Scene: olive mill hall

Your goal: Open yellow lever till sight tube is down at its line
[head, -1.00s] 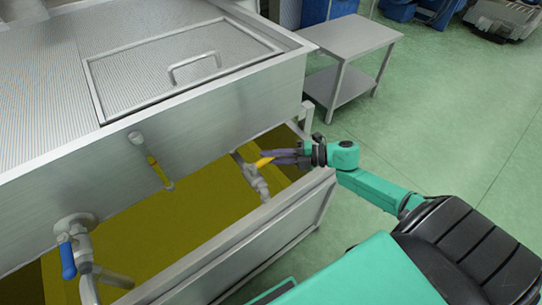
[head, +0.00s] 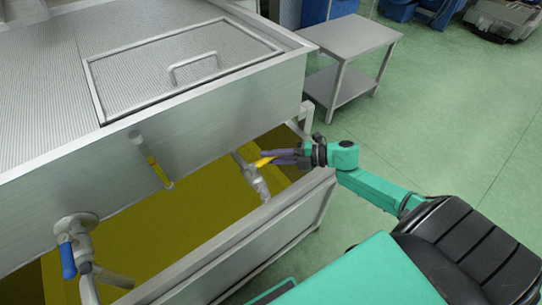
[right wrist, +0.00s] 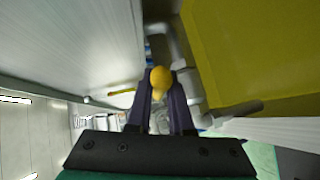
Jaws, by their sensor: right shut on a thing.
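The yellow lever (head: 264,161) sits on a grey valve and pipe (head: 253,180) at the right end of the steel tank's front. My right gripper (head: 274,158) is shut on the lever. In the right wrist view the lever's rounded yellow end (right wrist: 160,78) shows between the dark fingers. The sight tube (head: 154,160) slants down the tank front, with yellow liquid in its lower part. Its line is too small to make out. The tube also shows in the right wrist view (right wrist: 122,92). My left gripper is out of view.
A blue lever (head: 67,258) is on another valve at the lower left. Below the tank (head: 215,120) is an open steel basin (head: 240,252) of yellow liquid. A steel side table (head: 350,38) stands behind.

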